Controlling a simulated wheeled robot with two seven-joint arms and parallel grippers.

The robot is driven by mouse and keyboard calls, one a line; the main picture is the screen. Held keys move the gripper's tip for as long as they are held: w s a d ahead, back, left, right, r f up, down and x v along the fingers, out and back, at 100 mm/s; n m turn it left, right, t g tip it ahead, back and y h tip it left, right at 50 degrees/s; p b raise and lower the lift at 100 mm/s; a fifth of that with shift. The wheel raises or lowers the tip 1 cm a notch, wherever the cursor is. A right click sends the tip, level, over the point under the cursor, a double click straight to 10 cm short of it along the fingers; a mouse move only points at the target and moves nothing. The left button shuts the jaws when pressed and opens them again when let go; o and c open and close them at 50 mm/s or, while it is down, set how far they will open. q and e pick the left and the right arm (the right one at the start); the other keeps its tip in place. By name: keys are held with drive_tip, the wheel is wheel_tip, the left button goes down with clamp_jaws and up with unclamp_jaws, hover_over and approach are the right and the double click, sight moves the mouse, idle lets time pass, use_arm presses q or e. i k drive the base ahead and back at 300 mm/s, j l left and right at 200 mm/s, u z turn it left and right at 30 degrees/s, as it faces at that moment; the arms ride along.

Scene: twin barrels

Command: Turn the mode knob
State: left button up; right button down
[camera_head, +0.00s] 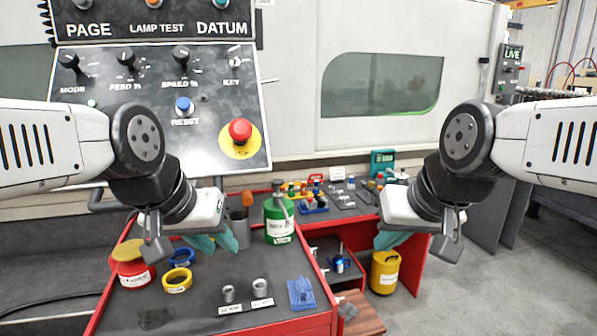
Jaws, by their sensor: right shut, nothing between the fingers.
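The mode knob (69,61) is a black rotary knob at the upper left of the slanted grey control panel (215,138), above a label reading MODE. My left gripper (212,241) hangs well below and to the right of the knob, over the red-edged bench, apart from the panel. Its teal fingers point down, and I cannot tell whether they are apart. My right gripper (388,240) is shut and empty, further right in front of the bench's right side. Neither gripper touches the knob.
Beside the knob are the feed knob (125,58), speed knob (181,55), key switch (233,55), blue reset button (184,105) and red emergency button (240,130). A yellow bucket (384,273) stands right.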

sight(68, 58)
drive_tip(key=u, duration=0.95)
